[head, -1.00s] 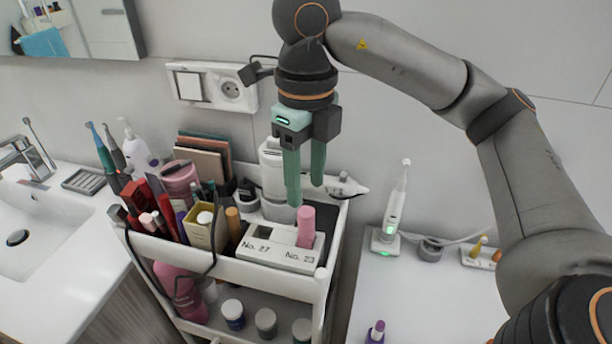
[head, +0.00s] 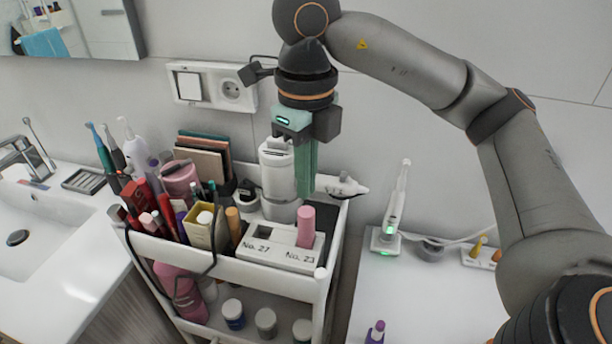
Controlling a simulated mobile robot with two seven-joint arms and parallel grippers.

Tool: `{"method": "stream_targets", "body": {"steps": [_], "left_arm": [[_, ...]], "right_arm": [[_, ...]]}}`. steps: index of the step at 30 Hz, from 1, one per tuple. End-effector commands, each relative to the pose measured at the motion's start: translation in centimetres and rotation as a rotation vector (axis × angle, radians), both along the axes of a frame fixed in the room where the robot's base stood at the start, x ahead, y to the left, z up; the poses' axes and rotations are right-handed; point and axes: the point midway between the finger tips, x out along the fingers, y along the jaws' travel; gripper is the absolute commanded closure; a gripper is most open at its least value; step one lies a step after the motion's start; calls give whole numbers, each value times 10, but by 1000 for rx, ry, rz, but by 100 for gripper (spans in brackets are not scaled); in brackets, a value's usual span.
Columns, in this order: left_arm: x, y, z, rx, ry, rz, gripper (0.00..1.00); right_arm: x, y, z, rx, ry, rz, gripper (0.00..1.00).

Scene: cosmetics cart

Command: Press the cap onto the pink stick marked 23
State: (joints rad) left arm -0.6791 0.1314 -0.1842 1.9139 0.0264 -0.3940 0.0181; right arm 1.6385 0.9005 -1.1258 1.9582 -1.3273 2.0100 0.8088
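A pink stick (head: 306,227) stands upright in the right part of a white holder (head: 274,257) on the cart's top shelf. The holder reads "No. 27" at its left and "No. 23" at its right, below the pink stick. I cannot tell a separate cap from the stick. My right gripper (head: 306,194) points down above the pink stick, its green fingers together with nothing visible between them. The fingertips are slightly above and behind the stick's top, seemingly apart from it. My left gripper is not in view.
The white cart (head: 313,290) holds a yellow box (head: 200,233), several tubes and brushes, and a white cylinder (head: 277,170) close behind the gripper. An electric toothbrush (head: 393,215) stands on the white counter (head: 415,300) at right. A sink is at left.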

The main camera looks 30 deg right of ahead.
Motion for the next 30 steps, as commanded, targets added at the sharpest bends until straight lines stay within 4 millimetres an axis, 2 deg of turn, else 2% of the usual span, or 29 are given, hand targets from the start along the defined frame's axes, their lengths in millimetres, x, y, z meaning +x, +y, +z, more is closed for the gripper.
{"method": "stream_targets", "body": {"steps": [11,30], "left_arm": [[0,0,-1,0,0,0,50],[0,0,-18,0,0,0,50]], "right_arm": [[0,0,-2,0,0,0,100],[0,0,-21,0,0,0,100]]}}
